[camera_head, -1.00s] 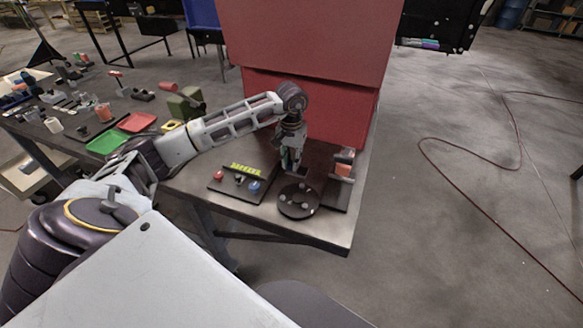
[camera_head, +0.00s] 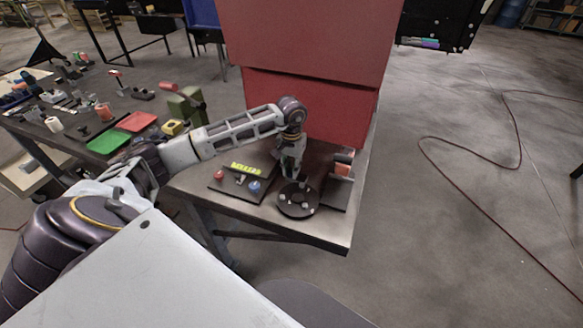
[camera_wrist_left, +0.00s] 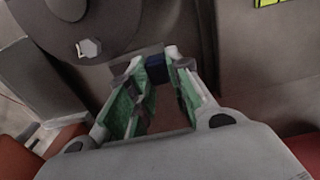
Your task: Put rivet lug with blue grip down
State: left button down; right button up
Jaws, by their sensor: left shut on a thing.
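My left gripper (camera_head: 288,174) is over the table just behind the black round disc (camera_head: 297,200), pointing down. In the left wrist view, the left gripper (camera_wrist_left: 154,68) has its green-padded fingers closed on a small part with a dark blue grip (camera_wrist_left: 157,72). Most of this part is hidden by the fingers and the dark background. The disc also shows in the wrist view (camera_wrist_left: 60,30), with a grey lug (camera_wrist_left: 89,47) on it. I cannot tell whether the held part touches anything below. My right gripper is not in view.
A dark panel with a yellow label (camera_head: 245,168), a red knob (camera_head: 219,175) and a blue knob (camera_head: 254,186) lies left of the disc. A red housing (camera_head: 310,100) stands behind. An orange-topped fixture (camera_head: 342,168) stands at right. The table's front corner (camera_head: 335,236) is clear.

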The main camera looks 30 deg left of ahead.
pick_arm(q)
jog(key=c, duration=1.3)
grip_release()
jog(key=shift+r, duration=0.15)
jog(key=shift+r, duration=0.65)
notch_tip(320, 180, up, 11)
jog(key=b, duration=0.2)
jog(key=shift+f, duration=0.2)
